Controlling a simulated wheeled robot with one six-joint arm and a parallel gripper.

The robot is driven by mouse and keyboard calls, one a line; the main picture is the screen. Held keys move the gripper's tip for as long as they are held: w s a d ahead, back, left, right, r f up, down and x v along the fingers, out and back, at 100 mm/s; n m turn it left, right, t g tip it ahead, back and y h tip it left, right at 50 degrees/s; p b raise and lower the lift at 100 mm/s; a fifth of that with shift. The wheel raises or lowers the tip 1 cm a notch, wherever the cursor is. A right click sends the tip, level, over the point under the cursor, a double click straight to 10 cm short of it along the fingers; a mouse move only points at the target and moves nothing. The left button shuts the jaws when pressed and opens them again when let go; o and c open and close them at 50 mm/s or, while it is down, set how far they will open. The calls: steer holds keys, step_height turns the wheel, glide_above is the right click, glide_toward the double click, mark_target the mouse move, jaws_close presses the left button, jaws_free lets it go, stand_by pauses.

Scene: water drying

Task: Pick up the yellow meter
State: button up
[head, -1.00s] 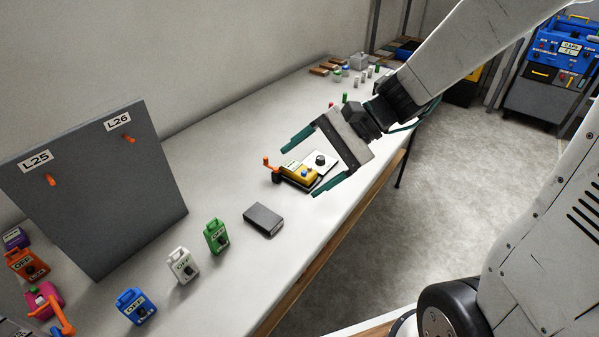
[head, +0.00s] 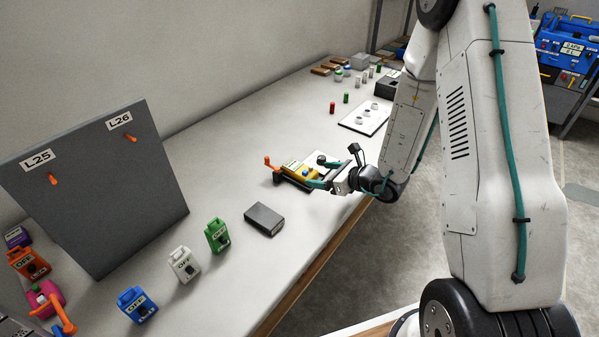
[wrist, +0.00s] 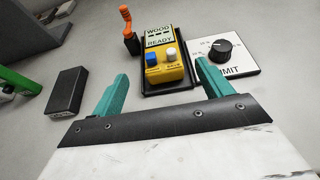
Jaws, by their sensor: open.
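The yellow meter (head: 302,175) lies on the table in a dark tray-like base. In the wrist view the meter (wrist: 167,73) shows a "WOOD READY" display, a blue button and a white button. My gripper (head: 318,177) is low over the table at the meter's near right side in the head view. In the wrist view my gripper (wrist: 160,80) is open. Its two teal fingers point toward the meter, one on each side of its near end. The fingers look apart from the meter, and nothing is between them but bare table and the meter's near end.
A white plate with a black knob (wrist: 221,47) sits right of the meter. An orange-handled piece (wrist: 127,25) stands at its left. A grey panel (head: 95,190) stands at left.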

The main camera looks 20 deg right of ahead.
mark_target(311, 174)
steer(key=x, duration=0.5)
steer(key=shift+w+d+f, duration=0.1)
steer(key=shift+w+f, duration=0.05)
steer(key=shift+f, duration=0.05)
steer(key=c, duration=1.2)
steer(key=shift+c, duration=0.2)
steer(key=shift+r, duration=0.15)
